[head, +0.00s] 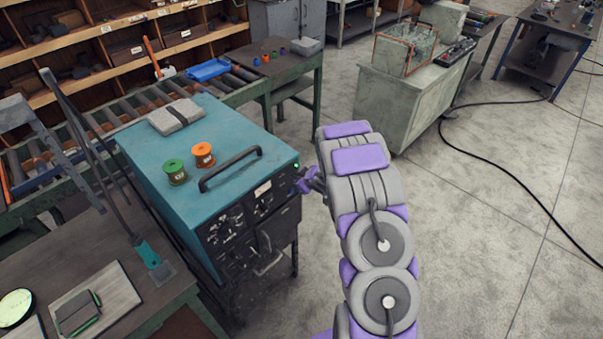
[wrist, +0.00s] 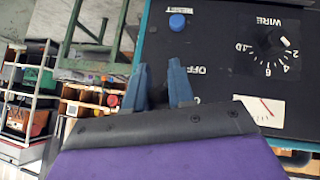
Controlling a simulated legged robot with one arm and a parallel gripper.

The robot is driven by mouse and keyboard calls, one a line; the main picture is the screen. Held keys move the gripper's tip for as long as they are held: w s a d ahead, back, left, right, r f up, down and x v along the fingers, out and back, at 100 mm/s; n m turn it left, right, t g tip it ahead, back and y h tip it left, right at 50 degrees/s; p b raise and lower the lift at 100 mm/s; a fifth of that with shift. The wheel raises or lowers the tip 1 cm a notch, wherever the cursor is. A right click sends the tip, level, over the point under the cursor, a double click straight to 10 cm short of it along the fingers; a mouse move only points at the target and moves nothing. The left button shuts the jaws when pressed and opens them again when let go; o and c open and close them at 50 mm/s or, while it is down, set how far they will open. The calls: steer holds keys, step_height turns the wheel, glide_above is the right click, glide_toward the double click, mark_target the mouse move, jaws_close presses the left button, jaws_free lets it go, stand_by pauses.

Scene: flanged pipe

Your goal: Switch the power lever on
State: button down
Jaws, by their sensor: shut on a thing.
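The teal welding machine (head: 165,165) stands at left centre with its black front panel (head: 250,215) facing my arm. My gripper (head: 306,182) is at the panel's upper right corner, close beside a small green light (head: 297,165). In the wrist view the panel (wrist: 220,55) shows upside down, with an OFF label (wrist: 197,71) right beside the fingers. My gripper (wrist: 159,72) is shut on the power lever, with a gap between its two blue-grey fingers. The lever itself is hidden by the gripper, so its position cannot be told.
A wire dial (wrist: 268,50), a blue button (wrist: 178,21) and a meter (wrist: 262,108) lie near the gripper. A black handle (head: 230,168), green spool (head: 175,171) and orange spool (head: 203,155) sit on the machine. The floor to the right is mostly clear, with a black cable (head: 500,170).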

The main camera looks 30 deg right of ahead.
steer(key=shift+w+r+g+p, duration=0.2)
steer(key=shift+r+g+p, duration=0.25)
steer(key=shift+p, duration=1)
steer(key=c, duration=1)
jaws_free()
steer(key=shift+f, duration=0.2)
steer(key=shift+o, duration=0.2)
steer(key=shift+s, duration=0.1)
steer(key=shift+s+d+r, duration=0.1)
steer(key=shift+s+r, duration=0.3)
steer(key=shift+r, duration=0.1)
steer(key=v, duration=1.6)
steer(key=shift+w, duration=0.1)
